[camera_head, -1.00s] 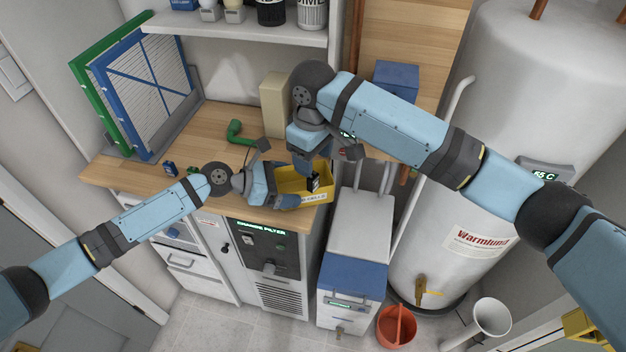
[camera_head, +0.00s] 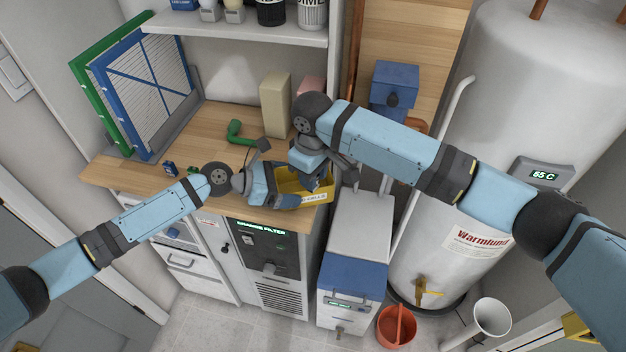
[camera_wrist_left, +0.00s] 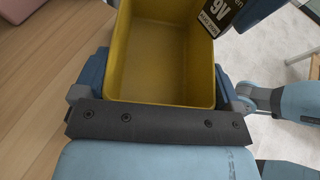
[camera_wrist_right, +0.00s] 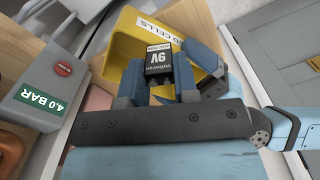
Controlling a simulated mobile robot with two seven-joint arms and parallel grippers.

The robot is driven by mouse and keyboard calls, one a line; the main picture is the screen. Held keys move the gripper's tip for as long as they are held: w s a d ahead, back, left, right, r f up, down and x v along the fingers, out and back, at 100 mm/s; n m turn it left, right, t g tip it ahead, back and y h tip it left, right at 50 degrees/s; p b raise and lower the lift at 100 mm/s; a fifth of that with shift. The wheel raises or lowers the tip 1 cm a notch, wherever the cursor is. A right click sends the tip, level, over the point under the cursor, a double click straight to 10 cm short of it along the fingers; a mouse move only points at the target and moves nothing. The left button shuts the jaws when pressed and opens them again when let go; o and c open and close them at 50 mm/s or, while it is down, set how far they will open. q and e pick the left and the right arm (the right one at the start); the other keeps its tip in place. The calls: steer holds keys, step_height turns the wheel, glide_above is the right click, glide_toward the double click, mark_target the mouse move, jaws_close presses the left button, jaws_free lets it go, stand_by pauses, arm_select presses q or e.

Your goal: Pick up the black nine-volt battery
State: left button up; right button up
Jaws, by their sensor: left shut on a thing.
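The black nine-volt battery (camera_wrist_right: 167,66) stands at the yellow bin (camera_wrist_right: 126,47), with its 9V label towards the right wrist camera. The fingers of my right gripper (camera_wrist_right: 160,85) stand on either side of the battery. I cannot tell whether they press on it. In the head view my right gripper (camera_head: 320,180) is over the bin and hides the battery. My left gripper (camera_head: 280,198) is shut on the yellow bin, which fills the left wrist view (camera_wrist_left: 160,60) and looks empty there. The battery's labelled side (camera_wrist_left: 214,16) shows at the bin's upper right.
The wooden worktop (camera_head: 210,125) holds a green pipe elbow (camera_head: 238,132), a beige box (camera_head: 275,105) and a small dark blue item (camera_head: 169,169). Blue and green framed filters (camera_head: 140,90) lean at the left. A water heater (camera_head: 520,100) stands right.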

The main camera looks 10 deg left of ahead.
steer(key=shift+c, duration=0.4)
step_height(320, 180, up, 9)
steer(key=shift+r, duration=0.1)
steer(key=shift+r+m, duration=0.3)
steer(key=shift+m, duration=0.1)
steer(key=shift+r+m, duration=0.25)
steer(key=shift+m, duration=1.65)
step_height(320, 180, down, 5)
steer(key=shift+f, duration=2.5)
steer(key=shift+f, duration=0.1)
